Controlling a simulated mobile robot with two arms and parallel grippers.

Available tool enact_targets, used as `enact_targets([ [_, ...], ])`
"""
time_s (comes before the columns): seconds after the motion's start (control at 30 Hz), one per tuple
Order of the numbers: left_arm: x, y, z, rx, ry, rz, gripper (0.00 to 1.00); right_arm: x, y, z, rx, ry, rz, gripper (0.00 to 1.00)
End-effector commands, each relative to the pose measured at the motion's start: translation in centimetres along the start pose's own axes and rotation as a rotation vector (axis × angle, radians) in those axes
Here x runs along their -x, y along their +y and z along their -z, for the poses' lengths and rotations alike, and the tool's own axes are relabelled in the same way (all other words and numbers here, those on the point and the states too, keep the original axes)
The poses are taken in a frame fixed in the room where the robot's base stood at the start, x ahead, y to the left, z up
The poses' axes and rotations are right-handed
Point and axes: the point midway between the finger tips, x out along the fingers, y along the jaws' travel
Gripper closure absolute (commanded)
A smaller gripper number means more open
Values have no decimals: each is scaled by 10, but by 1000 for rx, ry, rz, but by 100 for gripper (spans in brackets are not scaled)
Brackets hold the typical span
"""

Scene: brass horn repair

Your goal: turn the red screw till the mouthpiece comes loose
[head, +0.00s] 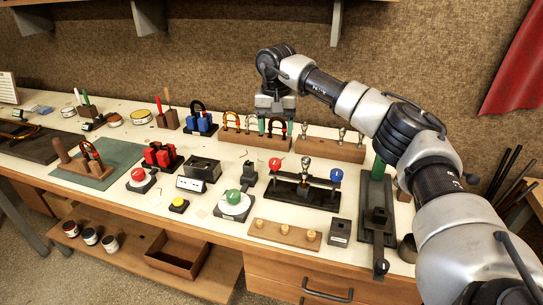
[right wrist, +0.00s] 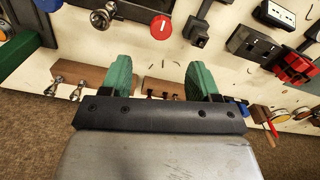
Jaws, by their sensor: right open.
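A black fixture (head: 300,190) stands on the bench right of the middle. The red screw (head: 275,164) with its round red head is on its left end, and a blue-headed screw (head: 336,175) on its right. The silver mouthpiece (head: 304,164) stands upright between them. The right wrist view shows the red screw (right wrist: 161,27) and mouthpiece (right wrist: 101,18) beyond my fingers. My right gripper (head: 274,126) has green fingers, is open and empty, and hovers behind the fixture near the rear wooden rack, apart from the red screw. My left gripper is not in view.
A wooden rack (head: 240,139) with horseshoe-shaped pieces and another rack (head: 330,151) with silver mouthpieces stand behind the fixture. A green-knobbed device (head: 234,198) and a wooden board with pegs (head: 284,236) stand in front. A dark tool with a long bar (head: 377,210) stands at right.

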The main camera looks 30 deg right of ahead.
Motion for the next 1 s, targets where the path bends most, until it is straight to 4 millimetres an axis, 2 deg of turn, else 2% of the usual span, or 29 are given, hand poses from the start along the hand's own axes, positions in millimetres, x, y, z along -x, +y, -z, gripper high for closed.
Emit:
enact_targets([
  [0.2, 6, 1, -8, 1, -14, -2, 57, -37, 0, -1, 1, -5, -4, 39],
  [0.5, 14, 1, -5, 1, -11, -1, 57, -88, -1, -2, 1, -4, 0, 39],
  [0.7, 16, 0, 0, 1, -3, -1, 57, -102, -2, -2, 2, -3, 2, 39],
  [0.97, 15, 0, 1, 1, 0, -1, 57, -103, -2, -2, 2, -3, 3, 39],
  [1.0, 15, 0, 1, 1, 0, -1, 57, -103, -2, -2, 1, -3, 3, 44],
])
